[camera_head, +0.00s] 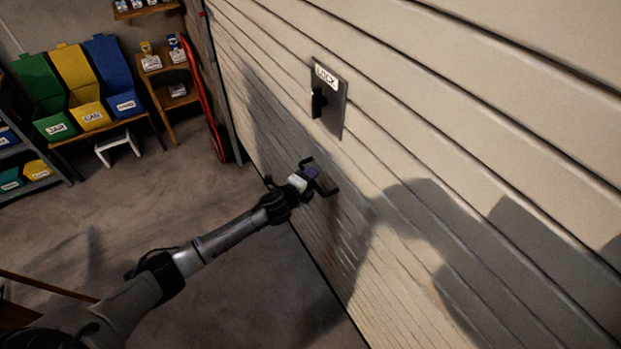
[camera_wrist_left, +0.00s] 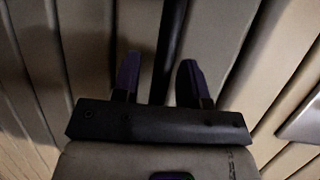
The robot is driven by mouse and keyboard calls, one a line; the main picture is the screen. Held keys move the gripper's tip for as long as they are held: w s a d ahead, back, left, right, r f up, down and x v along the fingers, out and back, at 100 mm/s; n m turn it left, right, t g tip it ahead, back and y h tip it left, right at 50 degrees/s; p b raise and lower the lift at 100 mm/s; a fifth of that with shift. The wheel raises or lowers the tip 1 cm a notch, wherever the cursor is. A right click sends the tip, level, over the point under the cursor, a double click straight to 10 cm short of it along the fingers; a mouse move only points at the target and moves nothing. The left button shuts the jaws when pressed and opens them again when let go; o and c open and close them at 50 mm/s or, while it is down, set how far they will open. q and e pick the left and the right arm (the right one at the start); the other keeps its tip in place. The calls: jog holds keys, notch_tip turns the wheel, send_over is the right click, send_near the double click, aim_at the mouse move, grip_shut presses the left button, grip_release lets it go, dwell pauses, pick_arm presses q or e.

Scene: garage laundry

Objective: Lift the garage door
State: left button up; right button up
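The beige slatted garage door (camera_head: 440,100) fills the right of the head view and stands closed down to the floor. A dark handle (camera_head: 327,187) sits low on it, partly hidden by my left gripper (camera_head: 313,174). In the left wrist view, the two purple-dark fingers of my left gripper (camera_wrist_left: 160,62) are apart, with a dark bar (camera_wrist_left: 173,35), apparently the handle, running between them. I see a gap beside the left finger; whether the right finger touches the bar is unclear. My right gripper is not in view.
A plate with a black latch (camera_head: 318,102) and a "LOCK" label is on the door above the handle. Green, yellow and blue bins (camera_head: 88,115), a white stool (camera_head: 117,146) and a wooden shelf (camera_head: 165,88) stand at the back left. The floor beside the door is clear.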

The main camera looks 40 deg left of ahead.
pick_arm(q)
jog(key=s+r, duration=0.2)
jog(key=s, duration=1.1)
jog(key=shift+s+d+r, duration=0.15)
jog(key=shift+s+d, duration=0.15)
dwell(0.3)
